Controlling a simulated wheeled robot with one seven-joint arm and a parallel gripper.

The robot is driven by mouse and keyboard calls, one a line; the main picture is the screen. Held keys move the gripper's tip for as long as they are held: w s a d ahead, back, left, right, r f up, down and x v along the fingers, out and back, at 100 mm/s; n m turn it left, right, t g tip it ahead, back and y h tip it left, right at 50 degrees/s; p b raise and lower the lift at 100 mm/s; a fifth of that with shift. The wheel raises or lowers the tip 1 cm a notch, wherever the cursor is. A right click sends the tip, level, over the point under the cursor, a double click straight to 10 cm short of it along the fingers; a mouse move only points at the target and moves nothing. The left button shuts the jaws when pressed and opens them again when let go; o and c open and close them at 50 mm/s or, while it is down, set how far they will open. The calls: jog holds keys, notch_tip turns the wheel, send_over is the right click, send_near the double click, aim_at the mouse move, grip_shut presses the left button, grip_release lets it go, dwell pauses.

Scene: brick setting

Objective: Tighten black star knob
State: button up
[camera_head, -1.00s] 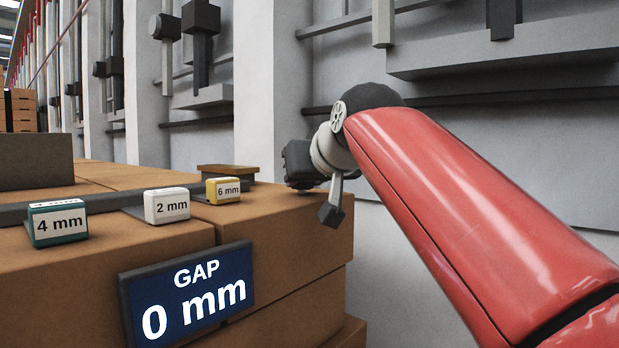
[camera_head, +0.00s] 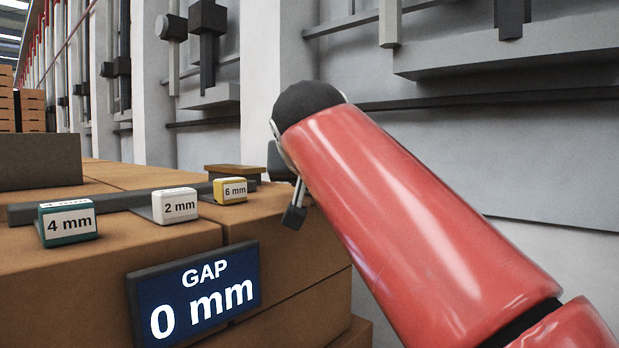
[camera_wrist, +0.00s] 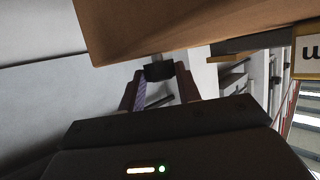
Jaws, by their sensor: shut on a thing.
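In the wrist view, my gripper (camera_wrist: 158,80) has its two fingers on either side of a small black piece, the black knob (camera_wrist: 159,70). The fingers are closed on it. Its star shape cannot be made out. In the head view, my red arm covers most of my gripper and the knob; only a dark part of my gripper (camera_head: 280,160) shows beside the end of the brick stack. The blue display (camera_head: 194,294) on the stack's front reads "GAP 0 mm".
A brown brick stack (camera_head: 110,265) fills the lower left; its corner (camera_wrist: 180,25) is close to my fingers. On it stand a teal 4 mm block (camera_head: 67,221), a white 2 mm block (camera_head: 175,206) and a yellow 6 mm block (camera_head: 230,190) along a dark bar (camera_head: 118,204). A grey wall is behind.

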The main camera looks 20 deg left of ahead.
jog(key=o, duration=1)
jog(key=shift+c, duration=0.2)
jog(key=b+v, duration=0.1)
jog(key=v, duration=0.7)
jog(key=shift+a, duration=0.1)
jog(key=shift+w, duration=0.15)
